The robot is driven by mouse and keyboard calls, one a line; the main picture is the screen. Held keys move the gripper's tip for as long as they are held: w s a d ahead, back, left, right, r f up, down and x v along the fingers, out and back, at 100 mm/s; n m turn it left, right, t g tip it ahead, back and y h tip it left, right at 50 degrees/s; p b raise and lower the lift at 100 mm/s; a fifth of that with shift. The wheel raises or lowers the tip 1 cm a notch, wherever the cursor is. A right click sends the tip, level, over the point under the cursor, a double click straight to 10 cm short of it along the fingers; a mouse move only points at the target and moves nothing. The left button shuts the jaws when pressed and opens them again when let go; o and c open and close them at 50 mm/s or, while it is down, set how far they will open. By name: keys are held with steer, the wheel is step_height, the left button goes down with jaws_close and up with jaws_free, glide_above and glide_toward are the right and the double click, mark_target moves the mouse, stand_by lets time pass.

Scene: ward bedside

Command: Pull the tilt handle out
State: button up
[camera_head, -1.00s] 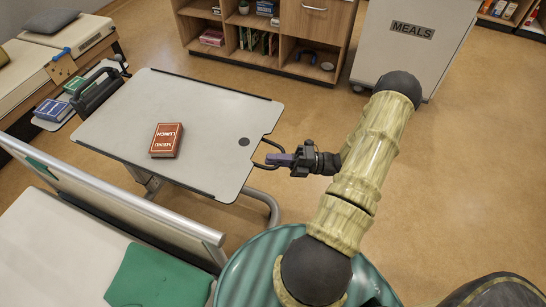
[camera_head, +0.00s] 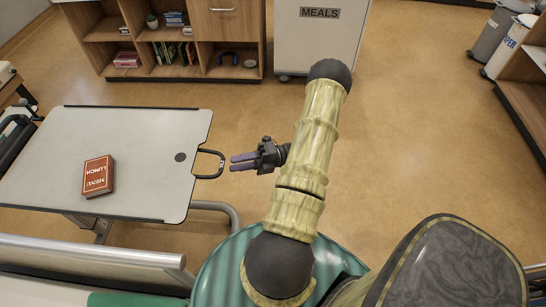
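The tilt handle (camera_head: 211,164) is a dark loop that sticks out from the right edge of the grey overbed table top (camera_head: 130,135). A round dark knob (camera_head: 180,157) sits on the top near it. My gripper (camera_head: 232,162) is just right of the handle, with its two purple fingers pointing left at it. A gap shows between the fingers, and nothing is between them.
A red lunch menu book (camera_head: 99,176) lies on the table top. A bed rail (camera_head: 90,254) runs along the front left. A wooden shelf (camera_head: 180,72) and a meals cart (camera_head: 318,45) stand at the back. The floor (camera_head: 420,150) to the right is clear.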

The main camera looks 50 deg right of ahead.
steer(key=v, duration=1.1)
steer(key=shift+b, duration=0.4)
steer(key=shift+s+a+f, duration=0.1)
